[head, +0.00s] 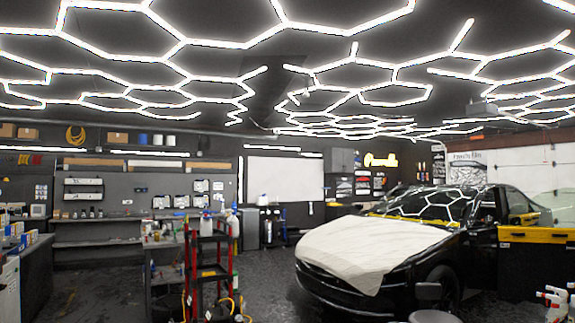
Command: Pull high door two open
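Neither of my grippers shows in the head view. No door marked as high door two can be made out. A grey wall cabinet (339,160) hangs high on the back wall, right of a large white panel (285,180). Its front looks shut, but it is small and far off, and I cannot tell its separate doors or handles.
A black car (455,240) with a white cover (375,248) on its hood stands at the right. A red and black cart (210,270) stands left of centre. Dark floor (265,290) is clear between cart and car.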

